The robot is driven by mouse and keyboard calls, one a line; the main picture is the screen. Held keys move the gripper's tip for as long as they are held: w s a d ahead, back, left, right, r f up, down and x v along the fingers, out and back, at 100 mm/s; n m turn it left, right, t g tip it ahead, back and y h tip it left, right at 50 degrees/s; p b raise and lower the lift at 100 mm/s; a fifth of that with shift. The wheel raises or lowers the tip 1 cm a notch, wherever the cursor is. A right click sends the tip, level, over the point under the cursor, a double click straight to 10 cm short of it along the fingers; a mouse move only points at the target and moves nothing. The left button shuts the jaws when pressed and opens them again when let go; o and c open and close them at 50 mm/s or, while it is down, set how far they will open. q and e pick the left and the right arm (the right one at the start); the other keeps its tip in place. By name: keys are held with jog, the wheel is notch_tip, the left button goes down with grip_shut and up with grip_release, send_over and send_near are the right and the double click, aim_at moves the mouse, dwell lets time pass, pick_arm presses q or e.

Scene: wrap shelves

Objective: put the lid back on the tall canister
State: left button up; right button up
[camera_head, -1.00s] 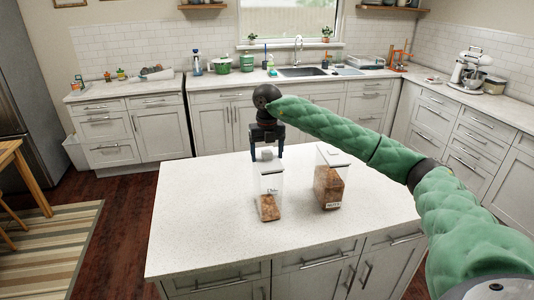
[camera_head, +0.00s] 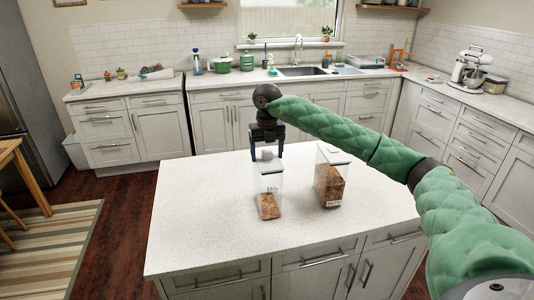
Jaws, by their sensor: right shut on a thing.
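A narrow clear canister (camera_head: 269,190) with brown contents and a small label stands on the island near its middle. My right gripper (camera_head: 267,154) points down directly over it and is shut on a small pale lid (camera_head: 267,161) by its top. The lid is at the canister's mouth; I cannot tell whether it is fully seated. A second, wider clear canister (camera_head: 331,178) with brown contents stands to the right, with a white lid (camera_head: 333,153) on top. My left gripper is not in view.
The white speckled island top (camera_head: 205,225) is clear around the two canisters. Behind it, across a floor gap, a back counter holds green pots (camera_head: 223,64), bottles and a sink (camera_head: 302,71). A stand mixer (camera_head: 470,66) stands at the far right.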

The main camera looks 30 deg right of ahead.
dwell(0.4)
jog(key=o, duration=1.1)
jog(key=shift+r, duration=0.1)
jog(key=shift+r+p, duration=1.05)
jog(key=shift+r, duration=2.3)
